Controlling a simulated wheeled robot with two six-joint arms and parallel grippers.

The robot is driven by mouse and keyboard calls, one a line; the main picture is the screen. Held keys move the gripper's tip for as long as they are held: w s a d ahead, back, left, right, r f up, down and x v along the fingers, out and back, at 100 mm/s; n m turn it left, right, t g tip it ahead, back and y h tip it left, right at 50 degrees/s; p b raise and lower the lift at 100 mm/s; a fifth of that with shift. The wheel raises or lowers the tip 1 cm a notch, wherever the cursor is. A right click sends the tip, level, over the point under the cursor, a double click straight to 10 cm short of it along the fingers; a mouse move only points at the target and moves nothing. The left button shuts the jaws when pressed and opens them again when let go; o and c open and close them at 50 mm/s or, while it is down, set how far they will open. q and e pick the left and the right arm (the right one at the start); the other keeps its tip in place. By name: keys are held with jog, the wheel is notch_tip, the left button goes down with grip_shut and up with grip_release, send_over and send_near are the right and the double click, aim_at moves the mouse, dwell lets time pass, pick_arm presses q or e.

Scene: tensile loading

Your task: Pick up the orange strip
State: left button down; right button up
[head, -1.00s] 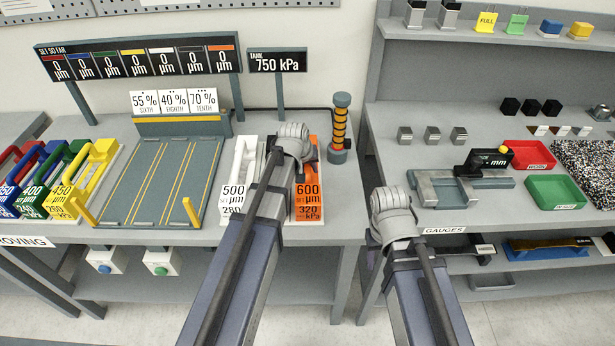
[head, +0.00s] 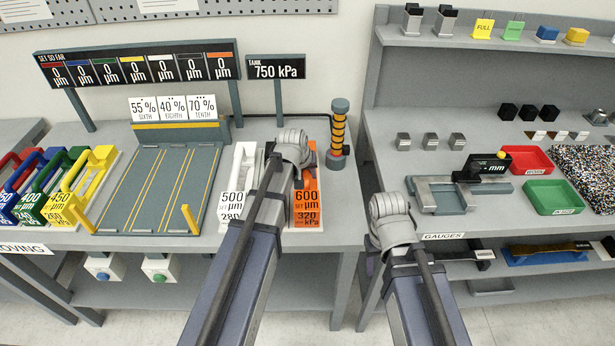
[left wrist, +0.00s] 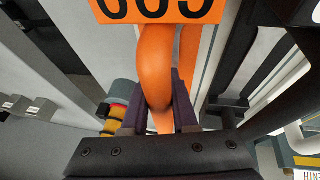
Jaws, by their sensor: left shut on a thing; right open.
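The orange strip (head: 307,190), labelled 600 µm and 320 kPa, stands at the right end of the row on the bench, beside the white 500 µm one. In the left wrist view its orange handle (left wrist: 156,60) runs between the dark fingers of my left gripper (left wrist: 163,100), which is shut on it. In the head view my left wrist and forearm cover part of the strip and hide those fingers. My right gripper (head: 388,208) is open and empty at the bench's right edge; its fingertips are mostly hidden by its wrist.
A dark post with orange rings (head: 338,132) stands just right of the strip. The grey lane board (head: 160,185) lies to the left, with the yellow strip (head: 82,190) and other coloured ones beyond. The gauge shelf (head: 400,175) holds a caliper and red and green trays.

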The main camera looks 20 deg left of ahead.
pick_arm(q)
jog(key=shift+r+p, duration=4.7)
jog(key=shift+r, duration=0.15)
jog(key=shift+r, duration=0.1)
